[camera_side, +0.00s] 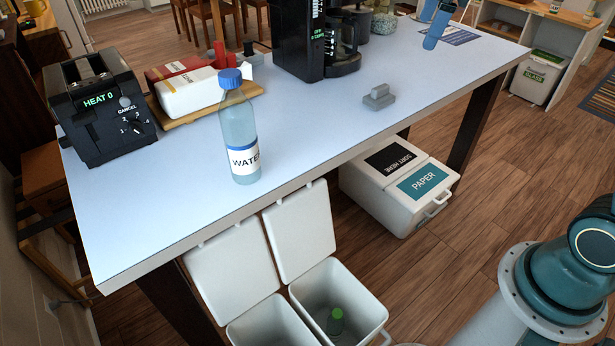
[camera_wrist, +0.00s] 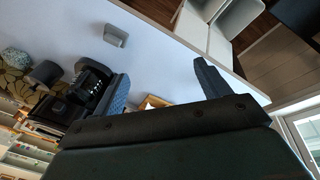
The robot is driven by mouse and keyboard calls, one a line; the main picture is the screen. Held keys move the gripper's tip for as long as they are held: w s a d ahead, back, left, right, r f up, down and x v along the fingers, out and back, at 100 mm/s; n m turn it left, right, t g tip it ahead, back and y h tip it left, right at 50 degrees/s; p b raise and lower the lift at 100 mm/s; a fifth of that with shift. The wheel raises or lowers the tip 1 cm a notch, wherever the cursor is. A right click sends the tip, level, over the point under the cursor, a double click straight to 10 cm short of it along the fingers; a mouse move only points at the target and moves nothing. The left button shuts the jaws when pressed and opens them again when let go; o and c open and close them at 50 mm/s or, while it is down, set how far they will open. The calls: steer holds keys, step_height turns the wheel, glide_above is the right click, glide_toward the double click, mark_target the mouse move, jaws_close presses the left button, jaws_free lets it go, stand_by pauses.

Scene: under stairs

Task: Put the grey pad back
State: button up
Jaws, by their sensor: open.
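The grey pad (camera_side: 378,97) is a small block with a raised grip, lying on the pale tabletop near its front edge, right of the black coffee maker. In the wrist view the pad (camera_wrist: 115,35) lies on the table beyond my fingers, with nothing touching it. My gripper (camera_wrist: 160,88) is open, its two dark blue fingers wide apart with nothing between them. In the side view a blue upright piece (camera_side: 438,25) stands out at the table's far right; I cannot tell whether it is my finger or a separate thing.
A water bottle (camera_side: 239,130) stands near the front edge. A toaster (camera_side: 97,110), cartons on a wooden board (camera_side: 172,117) and the coffee maker (camera_side: 298,45) line the back. Open white bins (camera_side: 340,275) and a PAPER bin (camera_side: 400,190) stand below. Table around the pad is clear.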

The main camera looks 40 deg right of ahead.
steer(key=s+a+f+m+t, duration=0.1)
steer(key=s+a+f+m, duration=0.1)
steer(key=s, duration=0.5)
steer(key=s+a+f+m, duration=0.2)
steer(key=s+m, duration=0.1)
steer(key=s, duration=0.3)
steer(key=s+a+f+m+t, duration=0.1)
steer(key=s+a+f+m, duration=0.1)
steer(key=s, duration=0.5)
steer(key=shift+s+f+m+t, duration=0.3)
steer(key=shift+s+m, duration=0.05)
steer(key=shift+m, duration=0.35)
